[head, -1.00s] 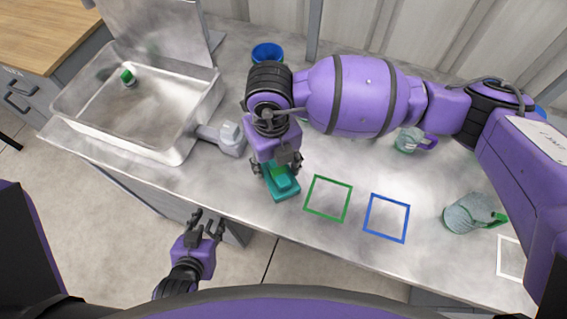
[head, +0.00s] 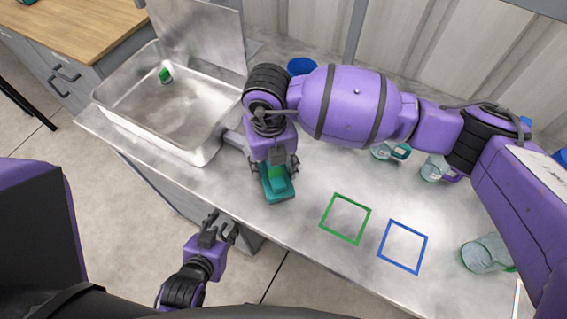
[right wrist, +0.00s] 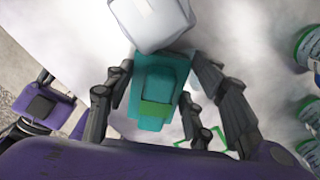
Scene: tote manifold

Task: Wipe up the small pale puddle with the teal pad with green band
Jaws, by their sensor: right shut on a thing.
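The teal pad with its green band (head: 277,187) is at the worktop's front part, right of the sink. My right gripper (head: 275,168) is shut on it from above. In the right wrist view the pad (right wrist: 158,75) sits between the two fingers, with the green band (right wrist: 155,108) on its near side. The pad looks to be at or just above the worktop; I cannot tell if it touches. I cannot make out the small pale puddle against the mottled metal. My left gripper (head: 218,232) is open and empty, off the worktop's front edge.
A sink (head: 165,110) with a green-topped item (head: 165,76) lies left. The grey tap (right wrist: 150,22) is very close to the pad. A green square outline (head: 345,219) and a blue one (head: 403,247) are on the right. Cups (head: 485,254) and a blue container (head: 301,66) stand farther off.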

